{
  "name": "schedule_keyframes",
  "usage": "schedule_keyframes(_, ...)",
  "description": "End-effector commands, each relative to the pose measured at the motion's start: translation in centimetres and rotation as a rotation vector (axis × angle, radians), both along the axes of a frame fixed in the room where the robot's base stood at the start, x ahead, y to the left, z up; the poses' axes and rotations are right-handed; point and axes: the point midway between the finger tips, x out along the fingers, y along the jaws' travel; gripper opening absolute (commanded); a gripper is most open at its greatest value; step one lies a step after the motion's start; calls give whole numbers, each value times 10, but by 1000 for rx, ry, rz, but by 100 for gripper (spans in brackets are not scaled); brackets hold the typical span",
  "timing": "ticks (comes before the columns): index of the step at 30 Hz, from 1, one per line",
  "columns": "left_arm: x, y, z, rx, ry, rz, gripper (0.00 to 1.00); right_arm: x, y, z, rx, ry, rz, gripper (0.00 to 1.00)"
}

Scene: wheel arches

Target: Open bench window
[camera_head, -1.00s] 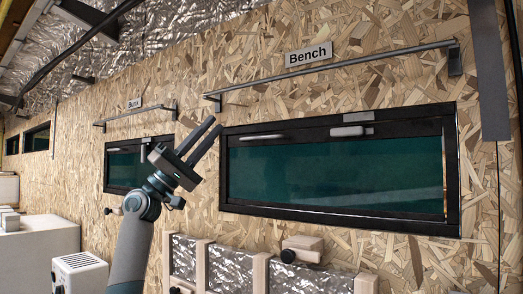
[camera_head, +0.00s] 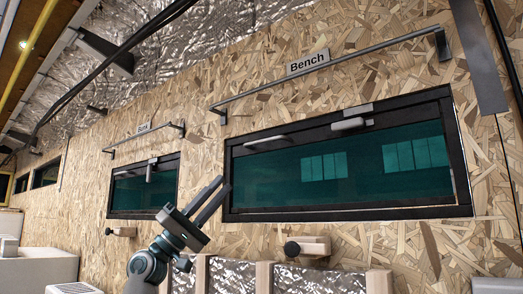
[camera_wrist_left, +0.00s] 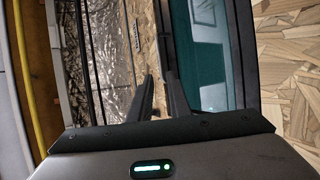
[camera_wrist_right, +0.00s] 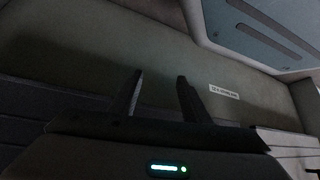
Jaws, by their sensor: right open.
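The Bench window (camera_head: 340,165) has a black frame and a dark green pane and sits in the chipboard wall under the Bench sign (camera_head: 307,62). Its pane looks shut in the frame. A pale handle (camera_head: 352,124) is at the top middle and another bar-like handle (camera_head: 268,141) at the upper left, both roughly horizontal. My left gripper (camera_head: 224,184) is open and empty, its fingers pointing up right by the window's left edge. Whether it touches the frame I cannot tell. My right gripper (camera_wrist_right: 160,85) is open and empty in the right wrist view, away from the window.
A metal rail (camera_head: 330,68) runs above the window. The smaller Bunk window (camera_head: 143,188) is at left. Below are a wooden block with a black knob (camera_head: 307,247) and battens over foil. The right wrist faces a dim panel with a small label (camera_wrist_right: 224,92).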

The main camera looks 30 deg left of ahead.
Motion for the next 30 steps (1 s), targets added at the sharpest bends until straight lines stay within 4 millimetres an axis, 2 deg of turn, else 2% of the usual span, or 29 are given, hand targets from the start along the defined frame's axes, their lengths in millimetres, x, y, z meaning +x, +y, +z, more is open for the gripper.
schedule_keyframes(11, 1, -1, 3, 0, 0, 0, 17, -3, -1, 0, -3, 10, 0, 43)
schedule_keyframes(17, 6, -5, 12, -1, 0, -1, 17, -16, -7, -5, -15, 46, 0, 43)
schedule_keyframes(22, 13, -12, 25, 1, -1, -1, 17, -34, -16, -11, -31, 95, -1, 43)
schedule_keyframes(24, 17, -15, 31, 1, 0, -1, 17, -52, -22, -20, -46, 140, -2, 43)
schedule_keyframes(30, 27, -24, 47, -1, 0, -1, 17, -83, -36, -29, -71, 222, -4, 43)
